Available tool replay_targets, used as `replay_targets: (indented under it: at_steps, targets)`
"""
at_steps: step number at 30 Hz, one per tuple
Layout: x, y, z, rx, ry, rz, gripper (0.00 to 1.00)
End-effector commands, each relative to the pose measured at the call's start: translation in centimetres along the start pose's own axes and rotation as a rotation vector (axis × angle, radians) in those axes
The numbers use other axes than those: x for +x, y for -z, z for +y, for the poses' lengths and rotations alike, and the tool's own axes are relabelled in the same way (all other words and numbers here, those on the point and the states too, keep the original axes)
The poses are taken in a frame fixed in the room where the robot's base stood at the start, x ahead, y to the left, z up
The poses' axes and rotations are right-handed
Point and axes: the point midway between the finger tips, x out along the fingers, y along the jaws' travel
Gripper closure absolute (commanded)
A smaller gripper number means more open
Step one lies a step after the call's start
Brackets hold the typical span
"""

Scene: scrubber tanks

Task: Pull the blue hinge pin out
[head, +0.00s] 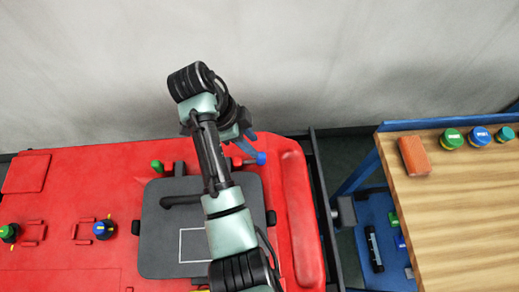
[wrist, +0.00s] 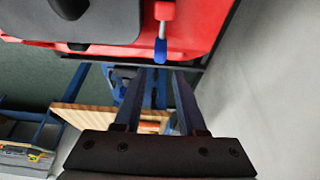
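The blue hinge pin (head: 261,158) shows as a blue knob at the right end of a short red rod, beside the dark grey lid (head: 161,232) on the red machine body. In the wrist view the blue pin (wrist: 160,50) points toward my gripper (wrist: 159,72), with the red part behind it. My gripper is open, its two dark fingers apart with nothing between them. The pin lies just beyond the fingertips, roughly centred between them. In the head view my gripper (head: 250,140) is close to the pin, partly hidden by my arm.
A green-topped pin (head: 157,166) stands left of my arm. A wooden bench (head: 465,215) at right holds an orange block (head: 414,156) and several round caps (head: 451,138). A pale wall (head: 380,60) stands behind.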

Motion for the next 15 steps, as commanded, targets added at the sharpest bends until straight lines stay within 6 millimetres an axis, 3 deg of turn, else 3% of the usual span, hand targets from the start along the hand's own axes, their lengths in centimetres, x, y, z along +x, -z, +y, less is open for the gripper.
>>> replay_targets:
  at_steps: [5,15]
  targets:
    - [-3.8,0.2,0.0,-0.001,-0.002,-0.001,0.60]
    - [-5.0,0.1,0.0,0.001,-0.002,0.000,0.60]
